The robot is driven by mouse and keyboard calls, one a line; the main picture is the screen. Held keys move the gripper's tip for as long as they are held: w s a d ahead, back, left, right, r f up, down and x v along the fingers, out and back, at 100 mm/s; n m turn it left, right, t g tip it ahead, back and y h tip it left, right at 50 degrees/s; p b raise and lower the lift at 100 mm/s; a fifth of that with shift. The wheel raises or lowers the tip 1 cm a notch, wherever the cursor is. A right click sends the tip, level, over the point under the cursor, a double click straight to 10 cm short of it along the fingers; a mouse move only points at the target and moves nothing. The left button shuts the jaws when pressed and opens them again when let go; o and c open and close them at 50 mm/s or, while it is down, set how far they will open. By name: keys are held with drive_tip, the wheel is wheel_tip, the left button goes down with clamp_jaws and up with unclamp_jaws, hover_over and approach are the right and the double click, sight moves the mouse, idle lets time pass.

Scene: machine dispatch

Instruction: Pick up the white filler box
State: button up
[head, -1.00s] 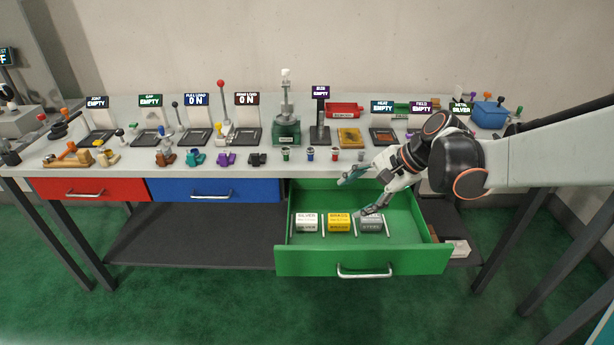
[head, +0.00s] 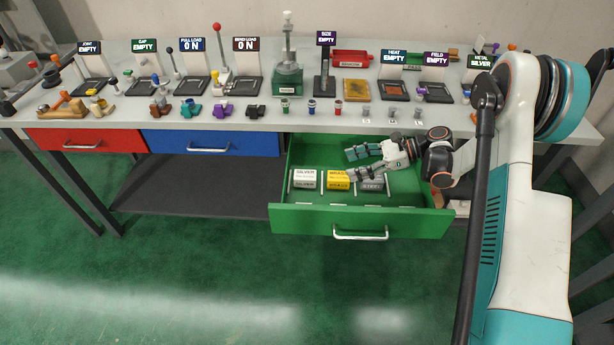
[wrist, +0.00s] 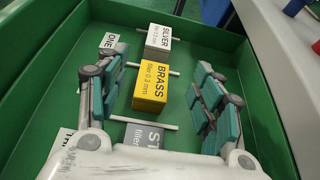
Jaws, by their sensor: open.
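The white filler box (head: 305,181), labelled SILVER, lies at the left of the row in the open green drawer (head: 298,217). In the wrist view the white box (wrist: 160,38) is at the far end, beyond the yellow BRASS box (wrist: 152,85). My gripper (head: 358,164) is open over the right part of the drawer. In the wrist view its fingers (wrist: 160,80) are spread on both sides of the row, with the yellow box between them in the picture. The grey box (head: 371,182), labelled STEEL, is partly hidden by my gripper.
Thin white dividers (head: 352,190) separate the boxes. The drawer's green walls surround them, and the workbench (head: 200,122) edge is just behind. Closed red (head: 85,141) and blue (head: 212,143) drawers are to the left.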

drive_tip(key=b, duration=0.3)
approach(306, 175)
drive_tip(key=shift+w+a+f, duration=0.2)
drive_tip(key=shift+a+f, duration=0.7)
drive_tip(key=shift+r+b+x, duration=0.2)
drive_tip(key=shift+b+x, duration=0.35)
drive_tip(key=shift+x, duration=0.85)
drive_tip(key=shift+r+b+x, duration=0.2)
drive_tip(key=shift+b+x, duration=0.35)
drive_tip(key=shift+x, duration=0.85)
drive_tip(key=shift+s+a, duration=0.1)
drive_tip(key=shift+s, duration=0.05)
drive_tip(key=shift+c, duration=0.6)
drive_tip(key=c, duration=1)
